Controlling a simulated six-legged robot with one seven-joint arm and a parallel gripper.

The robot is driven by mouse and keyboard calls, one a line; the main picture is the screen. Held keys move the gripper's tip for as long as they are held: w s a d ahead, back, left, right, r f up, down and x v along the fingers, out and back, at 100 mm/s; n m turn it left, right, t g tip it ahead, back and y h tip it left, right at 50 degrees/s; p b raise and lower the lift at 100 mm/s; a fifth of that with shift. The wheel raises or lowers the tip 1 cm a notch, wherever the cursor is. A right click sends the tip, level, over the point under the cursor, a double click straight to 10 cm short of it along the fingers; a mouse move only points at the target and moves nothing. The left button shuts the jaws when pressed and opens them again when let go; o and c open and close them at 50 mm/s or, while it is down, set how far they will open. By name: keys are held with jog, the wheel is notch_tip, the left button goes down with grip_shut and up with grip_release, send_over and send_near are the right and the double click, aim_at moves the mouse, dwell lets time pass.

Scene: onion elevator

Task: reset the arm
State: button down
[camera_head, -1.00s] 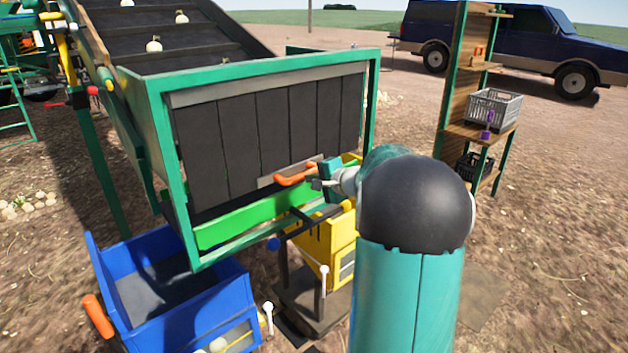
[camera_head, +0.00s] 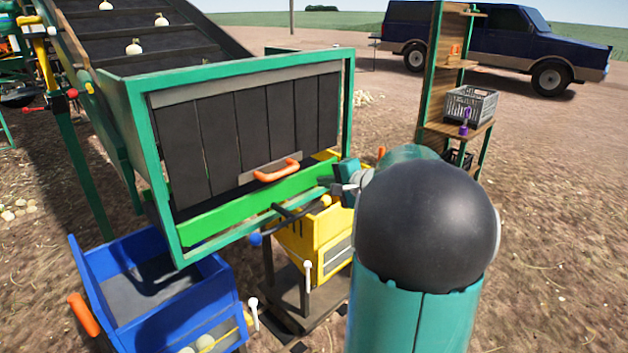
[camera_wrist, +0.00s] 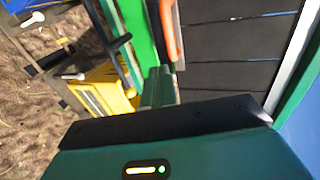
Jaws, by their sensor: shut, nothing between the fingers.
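My gripper (camera_head: 338,187) is in front of the elevator's lower right corner, to the right of the orange handle (camera_head: 276,171) and apart from it. The handle sits at the bottom of the dark slatted panel (camera_head: 250,135), above a bright green bar (camera_head: 250,206). My arm's dark round joint hides part of the ground behind it. In the wrist view my gripper's fingers (camera_wrist: 158,84) look shut and empty. The orange handle (camera_wrist: 168,32) lies just beyond them, with the dark panel to its right.
A yellow box (camera_head: 318,235) stands under the elevator, near my arm. A wooden shelf (camera_head: 455,128) with a grey crate (camera_head: 470,104) is behind. Open dirt lies to the right.

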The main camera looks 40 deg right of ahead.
jog(key=s+a+n+g+y, duration=0.2)
jog(key=a+n+g, duration=0.15)
jog(key=a, duration=1.05)
jog(key=s+a+n+g+y, duration=0.25)
jog(key=a+n, duration=0.25)
jog(key=a, duration=0.8)
jog(key=s+a+f+n+g+h, duration=0.2)
jog(key=s+a+n+h, duration=0.3)
jog(key=s+a+n, duration=0.4)
jog(key=shift+s+a+f+g, duration=0.3)
jog(key=shift+s+a+f, duration=0.6)
jog(key=shift+s, duration=1.85)
jog(key=shift+a+r, duration=0.2)
jog(key=shift+r, duration=0.05)
